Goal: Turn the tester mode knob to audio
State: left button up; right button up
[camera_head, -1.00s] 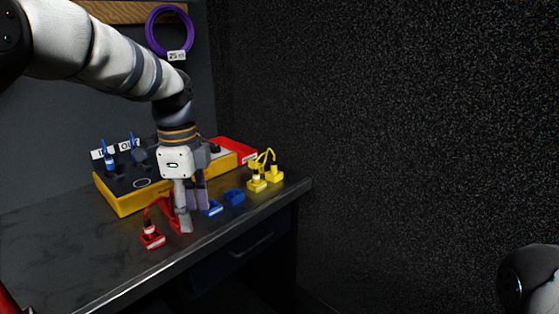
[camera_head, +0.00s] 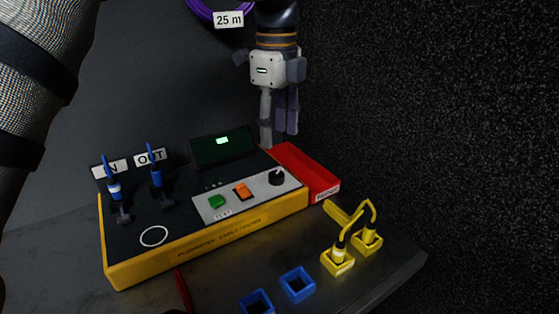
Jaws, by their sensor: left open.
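The cable tester (camera_head: 205,240) is a yellow box with a black top, lying on the dark bench. Its black mode knob (camera_head: 277,178) sits at the right end of the grey control strip, beside the orange switch (camera_head: 242,191) and green button (camera_head: 217,202). The marks around the knob are too small to read, so its setting cannot be told. My left gripper (camera_head: 278,138) hangs above and behind the knob, near the tester's right rear corner, apart from the knob. Its fingers point down, open and empty. My right gripper is out of view.
The tester's screen (camera_head: 222,148) shows a green patch. Blue plugs (camera_head: 156,172) stand in its IN and OUT side. A red tray (camera_head: 309,172) adjoins its right end. Yellow connectors (camera_head: 338,262) and blue sockets (camera_head: 297,285) lie in front. A dark wall is at right.

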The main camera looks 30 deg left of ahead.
aim_at(277, 175)
pick_arm(q)
notch_tip(277, 175, down, 10)
jog(key=shift+r, duration=0.25)
jog(key=shift+c, duration=0.6)
grip_shut()
